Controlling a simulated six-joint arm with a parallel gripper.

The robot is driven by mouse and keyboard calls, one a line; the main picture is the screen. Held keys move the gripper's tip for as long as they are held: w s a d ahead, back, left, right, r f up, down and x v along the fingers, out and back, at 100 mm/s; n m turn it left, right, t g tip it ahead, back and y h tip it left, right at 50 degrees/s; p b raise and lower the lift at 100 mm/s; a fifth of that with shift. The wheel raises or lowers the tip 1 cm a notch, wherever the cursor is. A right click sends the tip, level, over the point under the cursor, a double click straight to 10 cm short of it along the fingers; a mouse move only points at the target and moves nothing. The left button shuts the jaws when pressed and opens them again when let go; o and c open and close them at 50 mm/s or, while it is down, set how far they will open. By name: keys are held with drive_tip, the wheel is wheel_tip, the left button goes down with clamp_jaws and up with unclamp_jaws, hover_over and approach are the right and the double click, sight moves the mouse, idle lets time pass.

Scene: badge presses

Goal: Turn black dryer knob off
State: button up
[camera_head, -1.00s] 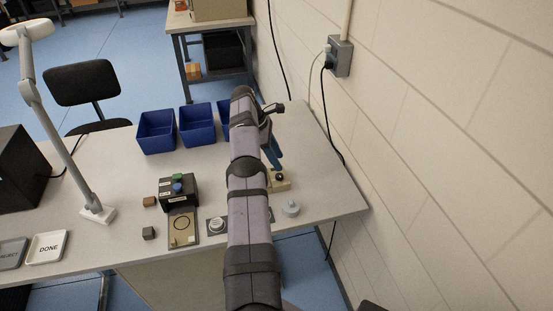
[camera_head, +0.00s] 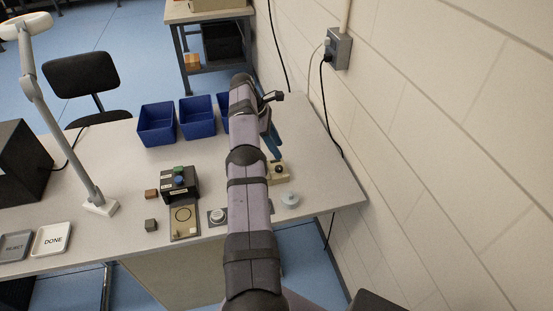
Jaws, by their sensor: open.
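A small black box (camera_head: 181,188) with a green and a blue round part on top stands on the white table (camera_head: 320,180), left of my arm. Farther left is a larger black box (camera_head: 20,165), cut by the picture edge; no knob shows on its visible sides. A beige block (camera_head: 279,178) bears a round black knob (camera_head: 279,169), with a blue bar behind it. I cannot tell which part is the dryer knob. The dark end of my gripper (camera_head: 273,97) is beyond the beige block in the picture, apart from all of these. Its jaws are open; their details are too small.
Blue bins (camera_head: 197,120) stand at the back. A lamp (camera_head: 70,150) and two trays, one the DONE tray (camera_head: 52,239), are at left. A grey round piece (camera_head: 290,199) lies near the right front corner. A brick wall (camera_head: 450,130) bounds the right.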

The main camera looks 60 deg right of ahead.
wheel_tip(320, 180, up, 4)
drive_tip(key=w+d+t+h+b, duration=0.1)
drive_tip(key=w+d+b, duration=0.1)
drive_tip(key=b, duration=0.5)
drive_tip(key=n+t+h+b, duration=0.1)
drive_tip(key=n+b, duration=0.6)
drive_tip(key=n, duration=0.2)
hover_over(279, 168)
drive_tip(key=w+a, duration=0.1)
drive_tip(key=a, duration=0.2)
wheel_tip(279, 168, down, 6)
drive_tip(key=shift+w+a+f, duration=0.2)
drive_tip(key=shift+x, duration=3.6)
drive_tip(key=shift+w, duration=0.1)
drive_tip(key=shift+t, duration=0.3)
clamp_jaws()
